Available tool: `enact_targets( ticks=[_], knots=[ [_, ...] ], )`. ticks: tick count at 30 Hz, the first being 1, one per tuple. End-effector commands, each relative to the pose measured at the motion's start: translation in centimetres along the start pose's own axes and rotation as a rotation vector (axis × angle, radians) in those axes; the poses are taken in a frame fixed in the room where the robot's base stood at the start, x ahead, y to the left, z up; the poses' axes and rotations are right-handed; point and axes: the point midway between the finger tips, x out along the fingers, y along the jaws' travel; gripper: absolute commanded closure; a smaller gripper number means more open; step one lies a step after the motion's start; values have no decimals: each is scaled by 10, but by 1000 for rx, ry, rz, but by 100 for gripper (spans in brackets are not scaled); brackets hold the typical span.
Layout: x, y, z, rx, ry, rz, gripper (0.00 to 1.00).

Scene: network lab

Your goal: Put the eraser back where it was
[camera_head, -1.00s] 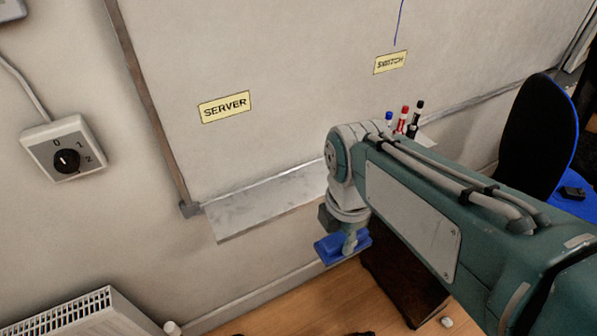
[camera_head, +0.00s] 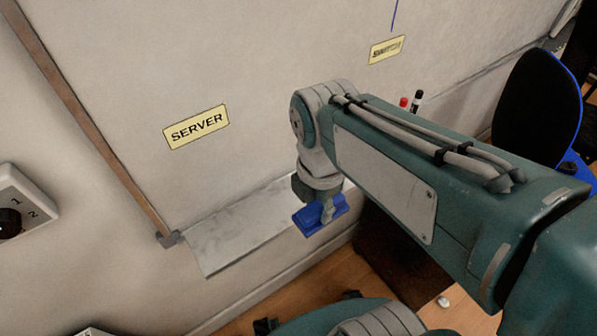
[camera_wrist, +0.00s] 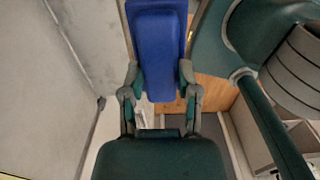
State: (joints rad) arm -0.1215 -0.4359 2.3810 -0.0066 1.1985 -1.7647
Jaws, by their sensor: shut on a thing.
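The eraser (camera_head: 320,213) is a blue block. My gripper (camera_head: 326,208) is shut on it, below the end of my arm in the head view. In the wrist view the eraser (camera_wrist: 158,50) sits between the two fingers of my gripper (camera_wrist: 159,82). The grey ledge (camera_head: 235,240) runs along the bottom of the whiteboard. In the head view the eraser overlaps the ledge's front edge near its middle. I cannot tell the height of the eraser above the ledge. My arm hides the ledge's middle.
The whiteboard (camera_head: 250,60) bears a SERVER label (camera_head: 196,127) and a SWITCH label (camera_head: 387,49). A red marker (camera_head: 403,103) and a black marker (camera_head: 417,100) stand behind my arm. The ledge's left part is bare. A blue and black chair (camera_head: 540,105) stands at the right.

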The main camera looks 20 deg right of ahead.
Motion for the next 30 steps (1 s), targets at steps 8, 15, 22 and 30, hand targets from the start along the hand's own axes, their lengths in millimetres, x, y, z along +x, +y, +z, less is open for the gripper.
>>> enact_targets(
  ticks=[8, 15, 22, 30],
  knots=[
    [8, 16, 8, 2, 1, -4, 96],
    [27, 52, 26, 2, 1, -5, 96],
    [47, 86, 43, 1, 2, -6, 96],
    [86, 114, 57, 1, 1, -4, 96]
  ],
)
